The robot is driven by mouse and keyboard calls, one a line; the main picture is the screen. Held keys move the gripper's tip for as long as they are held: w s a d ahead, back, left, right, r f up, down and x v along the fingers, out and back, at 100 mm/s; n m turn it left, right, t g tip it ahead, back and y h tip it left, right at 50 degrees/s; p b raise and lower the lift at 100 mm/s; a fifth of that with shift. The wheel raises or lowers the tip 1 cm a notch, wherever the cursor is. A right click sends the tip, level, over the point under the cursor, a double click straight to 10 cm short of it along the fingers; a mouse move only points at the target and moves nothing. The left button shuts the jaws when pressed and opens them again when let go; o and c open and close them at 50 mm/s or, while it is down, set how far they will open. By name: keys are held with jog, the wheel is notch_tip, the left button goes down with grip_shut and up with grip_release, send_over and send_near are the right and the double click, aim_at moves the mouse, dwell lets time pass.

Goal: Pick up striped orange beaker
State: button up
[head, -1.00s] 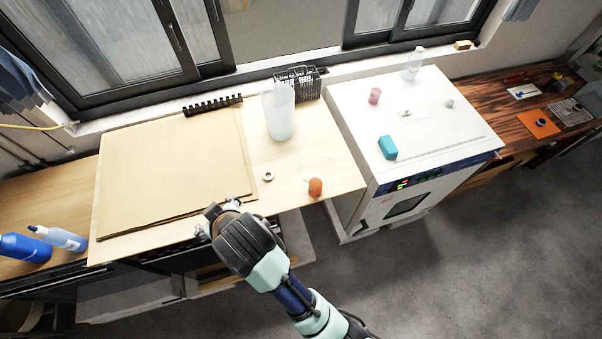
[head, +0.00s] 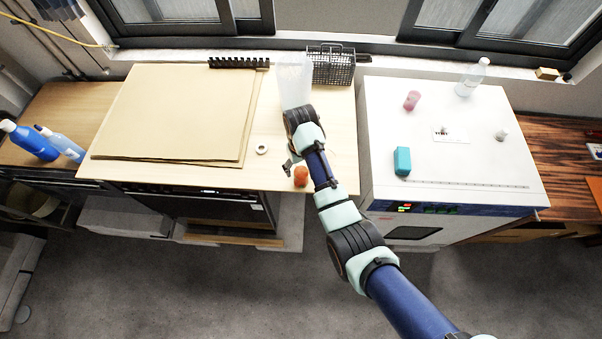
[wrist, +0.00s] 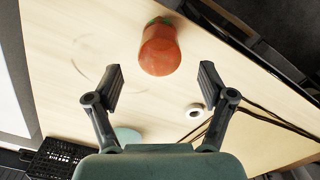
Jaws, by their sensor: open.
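The orange beaker (head: 301,176) stands near the front edge of the wooden table, close to my gripper and forearm. In the wrist view the orange beaker (wrist: 160,50) lies just beyond the gap between my two fingertips, a little above the line joining them. My gripper (wrist: 160,82) is open and empty, with a finger on each side. In the head view my gripper (head: 290,162) is partly hidden by the wrist housing. Stripes on the beaker are too small to make out.
A white ring (head: 262,149) lies left of the beaker. A tall translucent container (head: 293,80) and a black wire basket (head: 336,66) stand behind. Cardboard sheets (head: 180,110) cover the table's left. The white oven (head: 450,110) stands right, with a teal block (head: 402,161) on top.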

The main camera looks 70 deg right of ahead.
notch_tip(320, 180, down, 5)
jog(key=shift+r, duration=0.1)
jog(key=c, duration=1)
jog(key=shift+c, duration=0.2)
notch_tip(320, 180, up, 11)
notch_tip(320, 180, up, 9)
jog(key=p, duration=0.8)
send_over(301, 172)
jog(key=shift+d, duration=0.1)
